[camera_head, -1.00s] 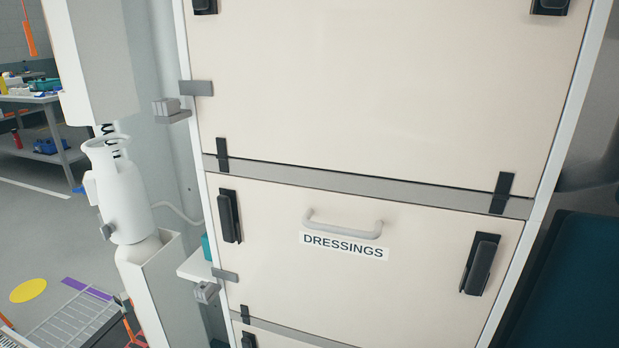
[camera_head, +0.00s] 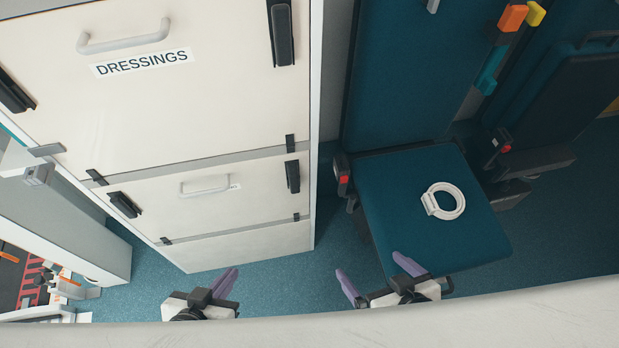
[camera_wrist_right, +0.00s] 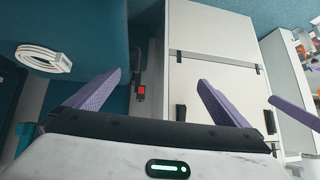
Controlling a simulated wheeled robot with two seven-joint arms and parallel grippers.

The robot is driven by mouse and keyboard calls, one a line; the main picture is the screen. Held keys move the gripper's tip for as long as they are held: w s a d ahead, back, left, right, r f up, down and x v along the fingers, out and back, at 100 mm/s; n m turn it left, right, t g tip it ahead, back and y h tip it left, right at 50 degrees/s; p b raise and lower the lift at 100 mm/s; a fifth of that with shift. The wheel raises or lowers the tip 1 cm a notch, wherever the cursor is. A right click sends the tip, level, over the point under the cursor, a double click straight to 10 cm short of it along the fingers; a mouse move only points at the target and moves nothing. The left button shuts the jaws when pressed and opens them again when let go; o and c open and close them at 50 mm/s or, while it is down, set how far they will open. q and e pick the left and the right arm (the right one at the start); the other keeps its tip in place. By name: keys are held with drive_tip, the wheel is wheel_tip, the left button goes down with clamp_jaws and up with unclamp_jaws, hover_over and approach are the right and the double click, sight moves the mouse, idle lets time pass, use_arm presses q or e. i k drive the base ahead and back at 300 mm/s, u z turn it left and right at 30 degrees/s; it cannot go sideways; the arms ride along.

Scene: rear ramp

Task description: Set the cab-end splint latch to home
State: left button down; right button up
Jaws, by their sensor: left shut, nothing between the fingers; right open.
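The white cabinet shows a DRESSINGS drawer with black latches at its left (camera_head: 15,92) and right (camera_head: 282,35). The lower drawer front (camera_head: 215,208) has a handle, a label too small to read, and black latches at its left (camera_head: 125,204) and right (camera_head: 292,176). I cannot tell which latch is the cab-end splint one. My left gripper (camera_head: 230,273) is shut and empty, low in front of the cabinet. My right gripper (camera_head: 368,264) is open and empty, in front of the seat. In the right wrist view its fingers (camera_wrist_right: 159,78) point toward the cabinet and seat.
A teal seat (camera_head: 400,225) with a red buckle (camera_head: 344,179) stands right of the cabinet. A white ring-shaped item (camera_head: 445,202) lies on it. Blue floor (camera_head: 335,235) is clear between cabinet and seat. A pale curved surface (camera_head: 450,320) crosses the bottom.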

sight(295, 188)
drive_tip(key=u, duration=2.25)
drive_tip(key=k, duration=1.05)
drive_tip(key=z, duration=2.45)
